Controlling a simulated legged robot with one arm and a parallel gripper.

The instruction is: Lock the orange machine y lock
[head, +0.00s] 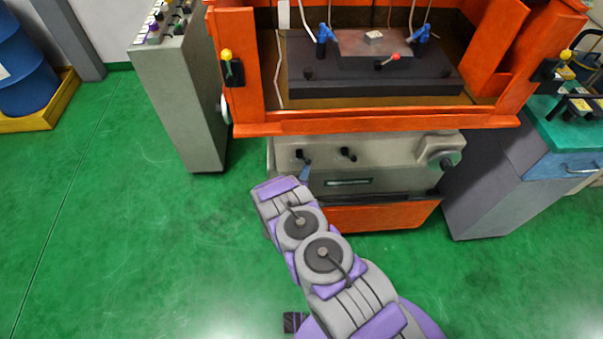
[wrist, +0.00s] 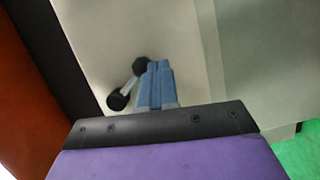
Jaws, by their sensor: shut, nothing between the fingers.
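The orange machine (head: 375,127) stands ahead with a grey front panel (head: 390,165) below its tank. Two small black levers sit on that panel, a left lever (head: 300,154) and a right lever (head: 347,153); no label shows which is the y lock. My gripper (head: 305,170) is at the left lever, its fingers shut and empty. In the wrist view, the blue fingertips (wrist: 156,66) are right beside the lever's round black hub. Its pale rod runs down-left to a black knob (wrist: 117,101). Whether the fingers touch the lever is not clear.
A grey control cabinet (head: 178,95) stands left of the machine. A grey cabinet with a teal top (head: 490,185) stands at the right. Green floor is open at the left.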

